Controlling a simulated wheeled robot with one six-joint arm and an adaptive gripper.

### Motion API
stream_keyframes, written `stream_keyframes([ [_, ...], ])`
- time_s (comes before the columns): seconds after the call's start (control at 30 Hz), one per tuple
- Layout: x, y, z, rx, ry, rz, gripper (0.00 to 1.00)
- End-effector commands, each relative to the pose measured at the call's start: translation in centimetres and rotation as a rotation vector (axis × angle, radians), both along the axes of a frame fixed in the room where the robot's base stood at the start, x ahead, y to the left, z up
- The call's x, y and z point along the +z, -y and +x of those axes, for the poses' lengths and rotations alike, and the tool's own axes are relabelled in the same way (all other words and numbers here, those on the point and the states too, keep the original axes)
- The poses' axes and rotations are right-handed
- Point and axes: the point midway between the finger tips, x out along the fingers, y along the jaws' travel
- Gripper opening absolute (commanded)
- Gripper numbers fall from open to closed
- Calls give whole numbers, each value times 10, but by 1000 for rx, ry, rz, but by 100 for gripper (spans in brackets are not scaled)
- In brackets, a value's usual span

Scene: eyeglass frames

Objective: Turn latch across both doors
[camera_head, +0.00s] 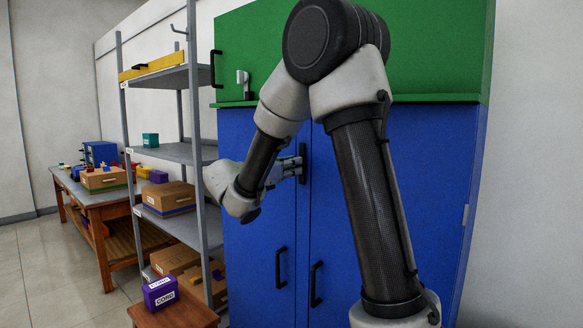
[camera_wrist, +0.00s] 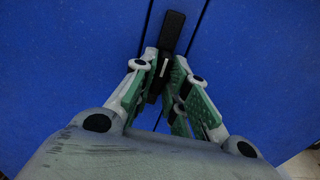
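The blue cabinet's left door (camera_head: 240,220) and right door (camera_head: 340,270) are closed, meeting at a vertical seam. A black bar latch (camera_head: 303,160) stands upright along this seam; its upper end shows in the wrist view (camera_wrist: 173,32). My gripper (camera_head: 298,168) reaches it from the left, in front of the doors. In the wrist view, my gripper's fingers (camera_wrist: 165,68) lie close on both sides of the latch and look shut on it.
Two black door handles (camera_head: 281,267) (camera_head: 316,284) sit below the latch. A green cabinet (camera_head: 430,50) is above. A grey shelf rack (camera_head: 182,152) stands close on the left, with a small wooden stool (camera_head: 175,315) and purple box (camera_head: 160,293) in front.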

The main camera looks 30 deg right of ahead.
Motion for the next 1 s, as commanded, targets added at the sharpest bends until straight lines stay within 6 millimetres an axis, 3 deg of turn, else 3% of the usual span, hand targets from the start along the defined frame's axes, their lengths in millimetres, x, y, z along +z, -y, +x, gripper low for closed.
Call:
stream_keyframes([
  [0.53, 0, 0, 0, 0, 63, 23, 0],
  [1.0, 0, 0, -1, 0, 421, 153, 0],
])
